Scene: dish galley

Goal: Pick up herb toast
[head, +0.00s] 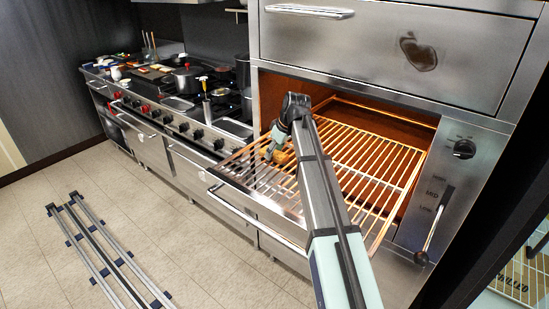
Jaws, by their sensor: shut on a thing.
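The herb toast (281,156) is a small golden-brown piece, partly hidden by my gripper and arm. It is at the left part of the wire rack (375,158) in the open oven. My gripper (272,150) reaches down at the left of the rack and is shut on the toast. The fingertips are small and partly covered, so I cannot tell whether the toast touches the rack bars or is just above them.
The rack sits in the glowing oven (395,107) with a drawer front above. A control panel (449,180) with a knob and lever is at its right. A handle bar (255,219) runs along the front. A stove (185,85) with pots stands left. Floor rails (103,250) lie at lower left.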

